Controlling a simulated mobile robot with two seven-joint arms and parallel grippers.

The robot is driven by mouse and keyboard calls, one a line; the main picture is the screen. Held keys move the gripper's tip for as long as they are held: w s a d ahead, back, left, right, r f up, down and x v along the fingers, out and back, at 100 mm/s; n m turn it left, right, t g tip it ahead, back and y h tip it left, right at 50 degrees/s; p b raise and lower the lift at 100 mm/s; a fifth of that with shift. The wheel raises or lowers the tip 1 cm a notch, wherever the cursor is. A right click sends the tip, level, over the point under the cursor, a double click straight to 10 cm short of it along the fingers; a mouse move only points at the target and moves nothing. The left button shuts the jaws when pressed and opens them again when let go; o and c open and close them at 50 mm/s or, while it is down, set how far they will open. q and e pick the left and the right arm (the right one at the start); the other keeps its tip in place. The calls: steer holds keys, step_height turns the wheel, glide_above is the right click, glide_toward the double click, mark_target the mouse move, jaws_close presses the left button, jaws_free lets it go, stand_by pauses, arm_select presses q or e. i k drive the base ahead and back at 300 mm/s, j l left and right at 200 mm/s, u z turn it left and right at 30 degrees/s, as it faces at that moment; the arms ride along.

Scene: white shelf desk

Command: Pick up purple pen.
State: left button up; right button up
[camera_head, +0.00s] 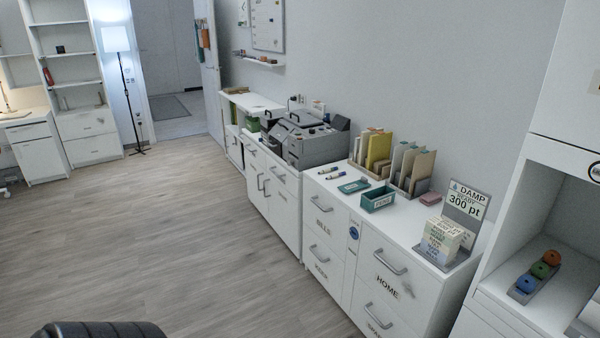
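No pen that I can make out as purple shows in the head view. Two small marker-like pens lie on the white cabinet top (402,222), left of a teal tray. The upper pen (333,170) and the lower pen (327,178) look pale with dark or bluish ends. They are too small to tell their exact colours. Neither of my grippers is in view.
A teal box (377,200), flat teal tray (353,187), file holders (410,170) and a card stand (440,243) share the cabinet top. A grey machine (310,145) stands behind. A dark rounded object (100,330) shows at the bottom. The wooden floor (190,240) is mostly clear.

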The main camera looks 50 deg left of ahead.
mark_target(338, 174)
steer(key=i+j+u, duration=0.25)
steer(key=j+u, duration=0.2)
steer(key=i+j+u, duration=0.2)
steer(key=i+u, duration=0.25)
steer(key=i+j+u, duration=0.1)
steer(key=i+j, duration=0.2)
steer(key=i, duration=0.2)
steer(key=i+j, duration=0.25)
steer(key=i, duration=0.25)
steer(key=i+j+u, duration=0.15)
steer(key=i, duration=0.4)
steer(key=k+j, duration=0.05)
steer(key=j, duration=0.05)
